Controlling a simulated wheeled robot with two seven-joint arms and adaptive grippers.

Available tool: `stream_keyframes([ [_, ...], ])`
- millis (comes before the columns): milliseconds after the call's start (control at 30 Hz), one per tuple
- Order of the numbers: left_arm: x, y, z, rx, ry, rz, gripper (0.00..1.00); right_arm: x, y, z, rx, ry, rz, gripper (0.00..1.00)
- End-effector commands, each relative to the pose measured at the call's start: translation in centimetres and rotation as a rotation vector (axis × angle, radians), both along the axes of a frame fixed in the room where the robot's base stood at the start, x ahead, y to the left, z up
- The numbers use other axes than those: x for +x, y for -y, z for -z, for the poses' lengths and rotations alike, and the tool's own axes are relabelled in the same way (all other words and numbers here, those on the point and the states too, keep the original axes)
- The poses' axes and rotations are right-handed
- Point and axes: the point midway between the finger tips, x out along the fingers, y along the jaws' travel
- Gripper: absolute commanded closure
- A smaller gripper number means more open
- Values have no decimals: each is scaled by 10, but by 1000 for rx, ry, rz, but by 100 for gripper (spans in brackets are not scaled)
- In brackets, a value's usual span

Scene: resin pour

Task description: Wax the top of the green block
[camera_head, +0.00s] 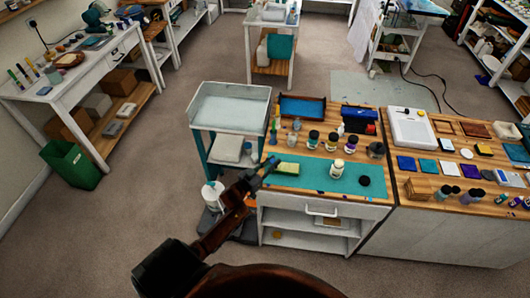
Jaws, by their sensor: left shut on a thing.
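The green block (288,169) lies on the teal mat (318,178), near the mat's left end. My left gripper (270,165) is at the block's left end, with its fingertips against it. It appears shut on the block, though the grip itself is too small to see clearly. A small white jar (337,169) stands upright on the mat to the right of the block, and a black round item (364,181) lies further right. No wax is recognisable at this size. My right gripper is not in view.
Several small jars (313,139) stand behind the mat, by a dark blue tray (302,106). A white cart (229,106) stands left of the bench. Coloured tiles (428,166) cover the right-hand bench (480,206). The mat between the block and white jar is clear.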

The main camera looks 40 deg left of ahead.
Motion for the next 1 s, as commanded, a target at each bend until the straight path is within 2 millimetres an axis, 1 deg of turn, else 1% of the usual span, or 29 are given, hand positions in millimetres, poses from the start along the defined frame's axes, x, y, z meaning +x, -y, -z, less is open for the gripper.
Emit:
stream_keyframes([
  [300, -2, -24, 2, 1, -2, 2, 100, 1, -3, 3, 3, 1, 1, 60],
  [367, -1, -21, -6, -2, 0, 4, 100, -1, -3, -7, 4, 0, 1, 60],
  [400, -1, -21, -18, 1, 3, 6, 100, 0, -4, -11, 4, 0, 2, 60],
  [433, -1, -20, -26, 1, 4, 7, 100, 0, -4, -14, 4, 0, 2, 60],
  [467, -1, -20, -26, 1, 1, 7, 100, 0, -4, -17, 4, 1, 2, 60],
  [700, 2, -16, -47, -1, 1, 12, 100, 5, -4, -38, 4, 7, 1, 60],
  [1000, 4, -14, -73, 0, 1, 15, 100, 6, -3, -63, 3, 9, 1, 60],
])
